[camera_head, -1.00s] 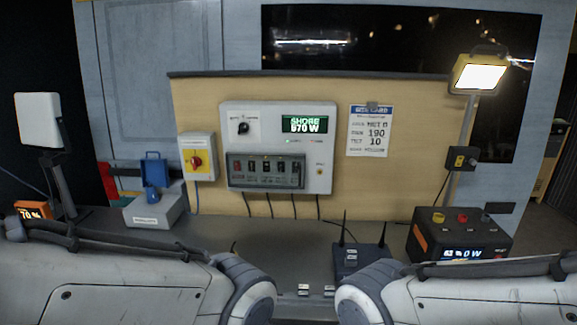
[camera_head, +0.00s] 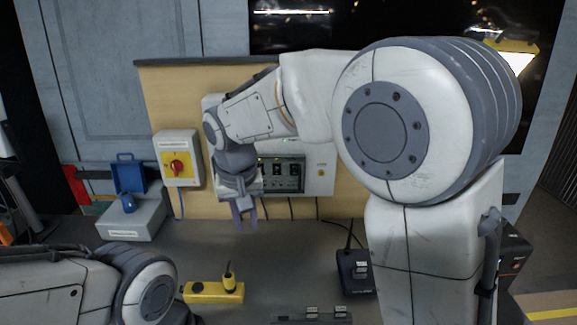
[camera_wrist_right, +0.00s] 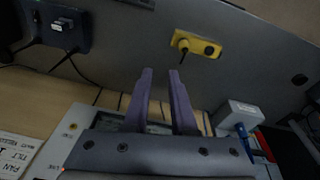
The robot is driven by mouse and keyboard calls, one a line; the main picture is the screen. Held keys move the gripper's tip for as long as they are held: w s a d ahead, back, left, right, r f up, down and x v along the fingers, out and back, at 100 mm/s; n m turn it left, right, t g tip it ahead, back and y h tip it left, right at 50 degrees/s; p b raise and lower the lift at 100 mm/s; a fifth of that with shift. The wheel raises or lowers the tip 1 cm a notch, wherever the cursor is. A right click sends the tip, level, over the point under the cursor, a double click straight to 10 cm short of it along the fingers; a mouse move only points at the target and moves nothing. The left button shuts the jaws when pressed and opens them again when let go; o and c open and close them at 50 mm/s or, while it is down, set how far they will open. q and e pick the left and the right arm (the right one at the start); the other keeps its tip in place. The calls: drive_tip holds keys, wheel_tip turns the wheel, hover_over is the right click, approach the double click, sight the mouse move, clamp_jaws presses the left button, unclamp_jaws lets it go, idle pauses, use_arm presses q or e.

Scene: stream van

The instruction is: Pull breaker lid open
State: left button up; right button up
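The grey-white breaker panel (camera_head: 321,178) is on the wooden board, largely covered by my right arm. The breaker window with its dark lid (camera_head: 285,174) shows only its right part; the lid looks down over the switches. My right gripper (camera_head: 245,217) hangs in front of the panel's lower left, fingers pointing down below the lid. In the right wrist view its two purple fingers (camera_wrist_right: 161,72) are apart with nothing between them, and the panel (camera_wrist_right: 72,133) is partly hidden behind the gripper body. I cannot tell whether it touches the lid. My left gripper is not in view.
A yellow box with a red knob (camera_head: 178,164) is left of the panel. A grey box with a blue flap (camera_head: 130,217), a yellow socket strip (camera_head: 208,292) and a black router (camera_head: 356,271) are on the grey counter. Cables hang below the panel.

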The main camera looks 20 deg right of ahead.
drive_tip(key=w+d+r+m+h+p, duration=0.1)
drive_tip(key=w+d+r+m+p, duration=0.2)
drive_tip(key=w+d, duration=0.6)
drive_tip(key=m+h, duration=0.2)
drive_tip(key=m, duration=0.4)
approach(300, 188)
drive_tip(key=shift+t, duration=0.4)
drive_tip(key=x, duration=0.2)
drive_tip(key=p+x, duration=0.1)
drive_tip(key=x, duration=0.1)
drive_tip(key=d+p+x, duration=0.1)
drive_tip(key=x, duration=0.1)
drive_tip(key=shift+w+d, duration=0.15)
drive_tip(key=shift+w, duration=0.25)
clamp_jaws()
drive_tip(key=shift+r, duration=0.1)
